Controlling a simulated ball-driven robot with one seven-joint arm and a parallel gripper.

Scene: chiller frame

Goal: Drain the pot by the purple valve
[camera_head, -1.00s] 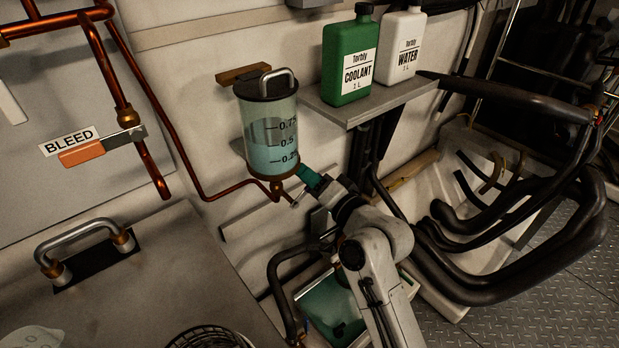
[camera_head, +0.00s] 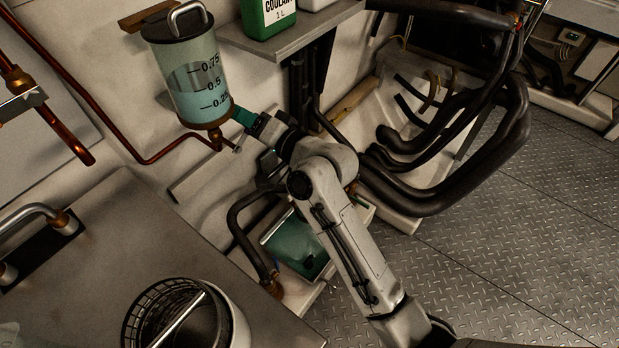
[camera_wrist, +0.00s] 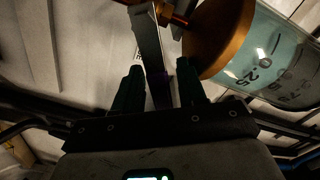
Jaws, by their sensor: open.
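The pot (camera_head: 188,80) is a clear cylinder with a dark lid, a handle and a copper base, marked 0.25, 0.5 and 0.75. Teal liquid shows in it; its exact level is hard to read. My gripper (camera_head: 243,118) is at the fitting just below and right of the pot's base. In the wrist view my gripper (camera_wrist: 160,84) is open, with one dark green finger on each side of a flat lever. The lever's near end looks dark purple, the valve handle (camera_wrist: 158,88). I cannot tell whether either finger touches it. The pot's base (camera_wrist: 216,35) is close to the right finger.
A green coolant bottle (camera_head: 268,15) stands on the shelf (camera_head: 300,40) right of the pot. A tray of green liquid (camera_head: 290,245) sits below my arm. Copper pipe (camera_head: 120,140) runs left from the pot. Black hoses (camera_head: 450,190) fill the right; a basket (camera_head: 150,310) is in front.

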